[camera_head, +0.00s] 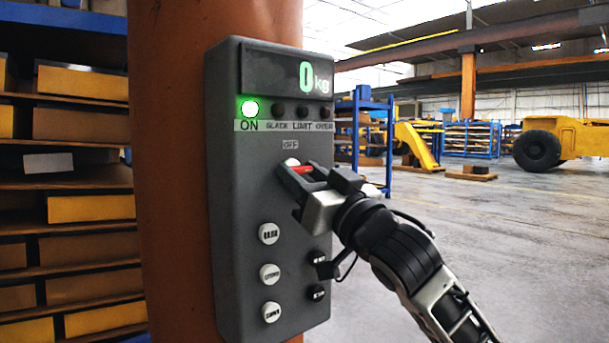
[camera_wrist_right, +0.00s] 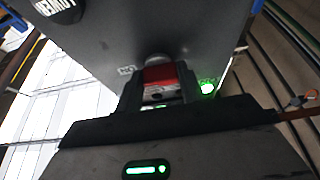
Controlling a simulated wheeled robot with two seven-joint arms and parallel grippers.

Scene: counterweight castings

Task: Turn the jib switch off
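The jib switch is on a grey control box (camera_head: 268,210) fixed to an orange column. Its red lever (camera_head: 302,168) sits just below an OFF label, and it also shows in the wrist view (camera_wrist_right: 160,74), in front of a round grey base (camera_wrist_right: 158,58). My right gripper (camera_head: 304,178) is at the lever, with a finger on each side and no clear gap, so it appears shut on it. The fingers partly hide the lever and its position label. The green lamp (camera_head: 250,108) above ON is lit. The display (camera_head: 288,75) reads 0 kg. My left gripper is not in view.
White buttons (camera_head: 269,234) and black buttons (camera_head: 318,257) sit low on the box, the black ones close to my right wrist. The orange column (camera_head: 172,180) stands behind the box. Shelving with yellow bins (camera_head: 92,208) is at left. Open floor (camera_head: 520,240) lies to the right.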

